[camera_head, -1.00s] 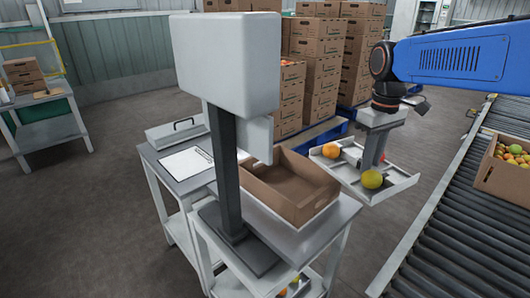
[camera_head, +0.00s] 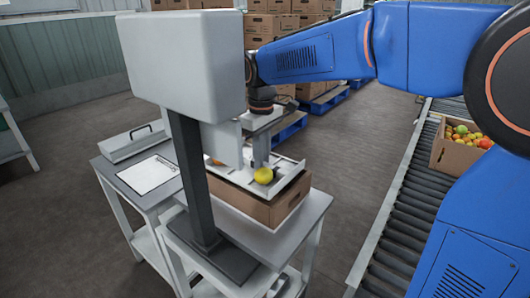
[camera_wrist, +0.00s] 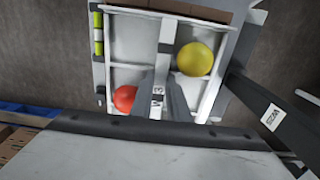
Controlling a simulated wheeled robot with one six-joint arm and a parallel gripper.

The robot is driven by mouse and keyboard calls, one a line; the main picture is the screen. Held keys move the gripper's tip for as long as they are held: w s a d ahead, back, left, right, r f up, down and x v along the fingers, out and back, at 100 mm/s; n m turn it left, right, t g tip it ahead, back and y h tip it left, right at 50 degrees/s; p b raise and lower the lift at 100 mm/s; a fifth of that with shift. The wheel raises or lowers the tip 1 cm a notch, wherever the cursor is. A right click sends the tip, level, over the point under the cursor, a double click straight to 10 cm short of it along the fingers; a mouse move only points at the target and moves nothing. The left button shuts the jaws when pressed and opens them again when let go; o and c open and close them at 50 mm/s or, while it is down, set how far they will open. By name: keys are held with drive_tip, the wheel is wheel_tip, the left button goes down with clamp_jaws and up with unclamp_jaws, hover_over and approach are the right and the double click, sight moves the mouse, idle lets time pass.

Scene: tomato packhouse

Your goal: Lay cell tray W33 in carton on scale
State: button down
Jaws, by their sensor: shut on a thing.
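The cell tray W33 (camera_head: 293,178) is a shallow pale tray with a low rim and a central upright grip. My gripper (camera_head: 260,160) is shut on the tray's central grip, whose label (camera_wrist: 158,90) is partly hidden by the fingers. The tray is over the brown carton (camera_head: 285,207), around rim height; I cannot tell whether it touches.
The scale's post and head stand close left of my gripper. A clipboard (camera_head: 150,174) and a lidded grey box (camera_head: 133,143) lie on the adjoining table. A roller conveyor (camera_head: 385,225) with a carton of tomatoes (camera_head: 455,155) is at right. Stacked cartons stand behind.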

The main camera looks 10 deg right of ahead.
drive_tip(key=shift+f, duration=4.7)
drive_tip(key=c, duration=1.6)
unclamp_jaws()
drive_tip(key=shift+c, duration=0.7)
drive_tip(key=shift+c, duration=1)
drive_tip(key=shift+r, duration=0.1)
drive_tip(key=shift+r, duration=4.1)
